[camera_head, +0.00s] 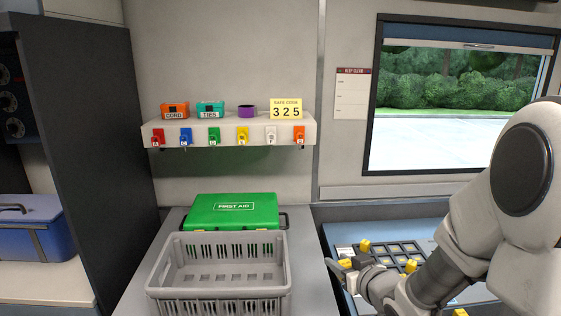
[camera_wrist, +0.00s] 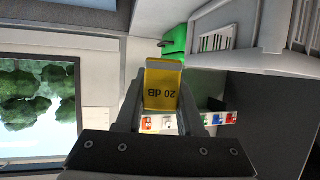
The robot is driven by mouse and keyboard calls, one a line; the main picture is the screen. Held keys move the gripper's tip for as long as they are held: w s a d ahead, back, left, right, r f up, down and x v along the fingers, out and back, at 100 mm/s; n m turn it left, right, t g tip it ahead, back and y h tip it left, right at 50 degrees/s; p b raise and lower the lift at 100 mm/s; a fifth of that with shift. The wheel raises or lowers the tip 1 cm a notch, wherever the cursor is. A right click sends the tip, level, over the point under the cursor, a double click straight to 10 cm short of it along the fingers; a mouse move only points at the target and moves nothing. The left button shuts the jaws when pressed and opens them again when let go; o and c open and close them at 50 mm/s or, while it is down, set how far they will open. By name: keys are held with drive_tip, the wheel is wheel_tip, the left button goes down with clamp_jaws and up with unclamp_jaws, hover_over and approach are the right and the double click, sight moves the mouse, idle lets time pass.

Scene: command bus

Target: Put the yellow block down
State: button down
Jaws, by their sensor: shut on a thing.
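My gripper (camera_head: 343,264) is at the lower right of the head view, above the console beneath the window. The label reads upside down there. The held block (camera_head: 345,263) shows small between the fingers in the head view. A dark compartment tray (camera_head: 398,248) lies just right of my gripper, with other yellow blocks (camera_head: 411,266) at it. My arm hides part of the tray and console.
A grey open basket (camera_head: 218,292) stands left of my gripper, in front of a green first aid case (camera_head: 236,211). A wall shelf (camera_head: 228,131) with coloured key tags and small boxes is above. A blue case (camera_head: 35,228) sits far left.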

drive_tip(key=d+f+m+h+b, duration=0.1)
drive_tip(key=d+f+b, duration=0.3)
drive_tip(key=d, duration=0.8)
drive_tip(key=d+f+m+h+b, duration=0.1)
drive_tip(key=d+f+b, duration=0.3)
drive_tip(key=d+f, duration=0.4)
drive_tip(key=d, duration=0.5)
drive_tip(key=shift+s+t+h+b, duration=0.25)
drive_tip(key=shift+t+h+b, duration=0.05)
drive_tip(key=shift+t+b, duration=0.1)
drive_tip(key=shift+a, duration=0.1)
drive_tip(key=a+f+b, duration=0.1)
drive_tip(key=a+f, duration=0.1)
drive_tip(key=a, duration=0.1)
drive_tip(key=w+a+f+b, duration=0.1)
drive_tip(key=a+f+b, duration=0.1)
drive_tip(key=a, duration=0.2)
drive_tip(key=w+a+f+b, duration=0.1)
drive_tip(key=a+f, duration=0.2)
drive_tip(key=a, duration=0.1)
drive_tip(key=shift+w+a, duration=0.2)
drive_tip(key=shift+w, duration=0.05)
drive_tip(key=shift+f+b, duration=0.75)
drive_tip(key=shift+f, duration=1)
